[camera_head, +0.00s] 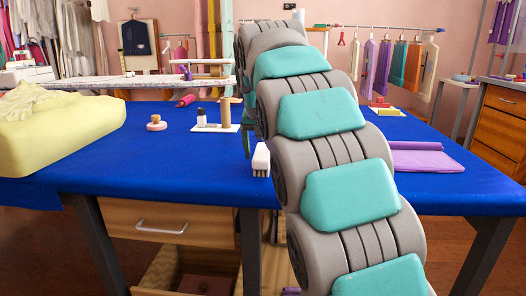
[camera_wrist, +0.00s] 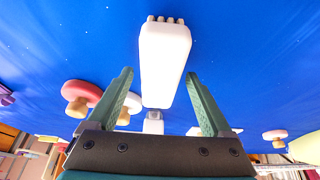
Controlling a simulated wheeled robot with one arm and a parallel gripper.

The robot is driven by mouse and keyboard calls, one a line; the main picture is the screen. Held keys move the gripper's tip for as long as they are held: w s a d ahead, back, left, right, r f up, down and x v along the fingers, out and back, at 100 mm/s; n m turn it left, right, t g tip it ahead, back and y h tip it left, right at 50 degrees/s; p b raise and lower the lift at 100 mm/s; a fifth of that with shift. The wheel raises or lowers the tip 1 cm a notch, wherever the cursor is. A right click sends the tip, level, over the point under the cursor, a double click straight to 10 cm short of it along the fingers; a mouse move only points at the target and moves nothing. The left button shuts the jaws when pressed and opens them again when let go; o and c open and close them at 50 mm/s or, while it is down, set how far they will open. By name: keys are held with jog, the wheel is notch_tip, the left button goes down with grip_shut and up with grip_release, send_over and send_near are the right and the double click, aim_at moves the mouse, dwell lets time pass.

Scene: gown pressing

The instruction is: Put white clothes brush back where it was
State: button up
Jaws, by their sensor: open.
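The white clothes brush (camera_head: 261,160) is on the blue-covered table, just left of my arm in the head view. Its bristles show at its near lower end. In the wrist view the brush (camera_wrist: 166,62) lies ahead, its white body in line with the gap between my fingers and its bristle tufts at the top of the picture. My gripper (camera_wrist: 160,75) is open, with one green finger to each side of the brush's near end. I cannot tell whether the fingers touch it. In the head view my arm hides most of the gripper.
A white tray (camera_head: 226,128) with a small bottle and wooden block stands behind the brush. Folded purple cloth (camera_head: 425,158) lies right of my arm. Bare blue cloth surrounds the brush's left side.

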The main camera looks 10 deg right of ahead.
aim_at(262, 154)
jog(key=v, duration=0.7)
jog(key=shift+r, duration=0.25)
jog(key=shift+p+v, duration=1.45)
jog(key=shift+v, duration=0.95)
jog(key=shift+s, duration=0.1)
jog(key=s+f+n+g, duration=0.1)
jog(key=s+f+g, duration=0.2)
jog(key=s+f, duration=1.3)
jog(key=s+d+f+n+g+y, duration=0.1)
jog(key=s+f+n+g, duration=0.1)
jog(key=s+f, duration=1.4)
jog(key=s+g, duration=0.1)
jog(key=s, duration=0.6)
jog(key=shift+d+f+n, duration=0.2)
jog(key=shift+n, duration=0.1)
